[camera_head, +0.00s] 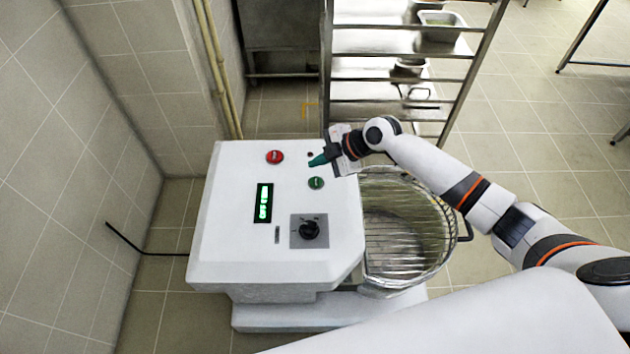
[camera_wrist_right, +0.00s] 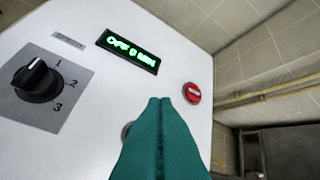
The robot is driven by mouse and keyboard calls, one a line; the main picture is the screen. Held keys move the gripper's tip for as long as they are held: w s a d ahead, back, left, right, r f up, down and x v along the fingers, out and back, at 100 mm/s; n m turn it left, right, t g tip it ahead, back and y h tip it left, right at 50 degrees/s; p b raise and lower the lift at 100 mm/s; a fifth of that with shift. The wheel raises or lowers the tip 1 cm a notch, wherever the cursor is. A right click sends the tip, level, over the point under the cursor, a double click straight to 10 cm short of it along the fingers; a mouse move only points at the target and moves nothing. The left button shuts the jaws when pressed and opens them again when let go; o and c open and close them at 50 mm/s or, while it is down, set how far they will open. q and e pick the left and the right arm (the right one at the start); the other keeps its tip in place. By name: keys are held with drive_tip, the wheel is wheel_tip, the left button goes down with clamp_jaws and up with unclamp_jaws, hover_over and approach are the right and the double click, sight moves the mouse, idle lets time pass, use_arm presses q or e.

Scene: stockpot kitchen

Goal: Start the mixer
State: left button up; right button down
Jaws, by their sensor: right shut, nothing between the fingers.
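The mixer is a white machine (camera_head: 235,235) in the head view, with a wire-guarded metal bowl (camera_head: 405,230) on its right side. Its top panel has a red button (camera_head: 275,157), a green button (camera_head: 316,183), a lit green display (camera_head: 263,203) and a black dial (camera_head: 309,230). My right gripper (camera_head: 315,161) is shut and empty, its teal fingertips just above the panel near the green button. In the wrist view the shut fingers (camera_wrist_right: 158,105) largely cover the green button (camera_wrist_right: 126,130). The red button (camera_wrist_right: 192,92) and dial (camera_wrist_right: 37,80) show beside them. My left gripper is not seen.
A metal rack (camera_head: 400,70) with trays and pans stands behind the mixer. A tiled wall (camera_head: 60,150) with pipes (camera_head: 218,70) is on the left. Tiled floor (camera_head: 540,130) is open to the right.

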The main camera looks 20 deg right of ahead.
drive_tip(key=shift+w+d+r+n, duration=0.3)
drive_tip(key=shift+w+d+r, duration=0.35)
drive_tip(key=shift+w, duration=0.15)
drive_tip(key=shift+f, duration=0.1)
drive_tip(key=b, duration=0.5)
hover_over(321, 183)
wheel_tip(321, 183, down, 8)
drive_tip(key=shift+r, duration=0.1)
drive_tip(key=shift+f+b, duration=0.5)
drive_tip(key=shift+b, duration=0.1)
idle(1.0)
drive_tip(key=shift+f+b, duration=0.35)
drive_tip(key=shift+b, duration=0.25)
